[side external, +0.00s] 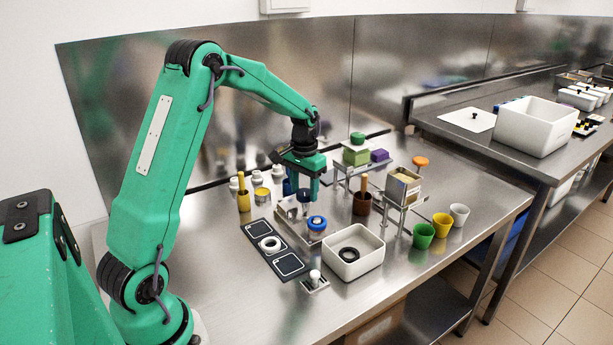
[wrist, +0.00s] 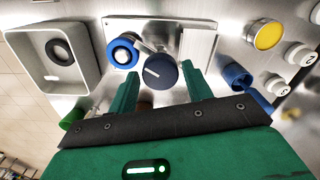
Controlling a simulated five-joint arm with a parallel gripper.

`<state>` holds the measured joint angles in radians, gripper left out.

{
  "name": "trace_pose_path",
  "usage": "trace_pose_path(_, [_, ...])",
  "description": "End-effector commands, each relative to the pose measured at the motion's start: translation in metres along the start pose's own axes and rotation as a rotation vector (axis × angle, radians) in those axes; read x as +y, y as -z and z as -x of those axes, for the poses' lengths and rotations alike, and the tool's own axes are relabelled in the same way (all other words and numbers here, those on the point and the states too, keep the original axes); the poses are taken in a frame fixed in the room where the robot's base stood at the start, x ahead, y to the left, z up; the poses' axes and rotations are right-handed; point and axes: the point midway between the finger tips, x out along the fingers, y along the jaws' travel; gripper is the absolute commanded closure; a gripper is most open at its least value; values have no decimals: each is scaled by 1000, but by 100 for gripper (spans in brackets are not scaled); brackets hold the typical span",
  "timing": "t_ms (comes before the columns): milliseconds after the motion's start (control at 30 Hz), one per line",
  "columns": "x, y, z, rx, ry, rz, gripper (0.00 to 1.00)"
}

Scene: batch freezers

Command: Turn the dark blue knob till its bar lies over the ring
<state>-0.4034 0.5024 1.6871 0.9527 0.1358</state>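The dark blue knob (side external: 304,199) stands on a metal plate (side external: 284,212); in the wrist view the knob (wrist: 160,71) is near the picture's middle, with a pale line across its top. A bright blue ring with a pale centre (side external: 317,223) is beside it on the plate; the ring (wrist: 123,52) lies left of the knob in the wrist view. A pale bar (wrist: 146,42) seems to show by the knob, partly hidden, clear of the ring's centre. My gripper (side external: 304,190) points down at the knob. Its open fingers (wrist: 162,76) are on either side; I cannot tell whether they touch it.
A white tray (side external: 332,267) with a black ring stands in front of the plate. A dark mat (side external: 262,232) bears a white ring. A brown cup (side external: 362,207) and a stand with a box (side external: 404,181) are to the right. Numbered bottles (wrist: 301,55) stand nearby.

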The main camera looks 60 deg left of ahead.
Motion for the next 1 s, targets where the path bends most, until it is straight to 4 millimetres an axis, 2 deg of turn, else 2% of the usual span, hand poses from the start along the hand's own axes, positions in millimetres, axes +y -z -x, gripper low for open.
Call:
trace_pose_path(33, [0, 0, 0, 0, 0, 0, 60])
trace_pose_path(133, [0, 0, 0, 0, 0, 0, 80])
trace_pose_path(167, [0, 0, 0, 1, 0, 0, 83])
trace_pose_path(567, [0, 0, 1, 1, 0, 46, 83])
trace_pose_path(1000, [0, 1, 1, 2, 0, 329, 83])
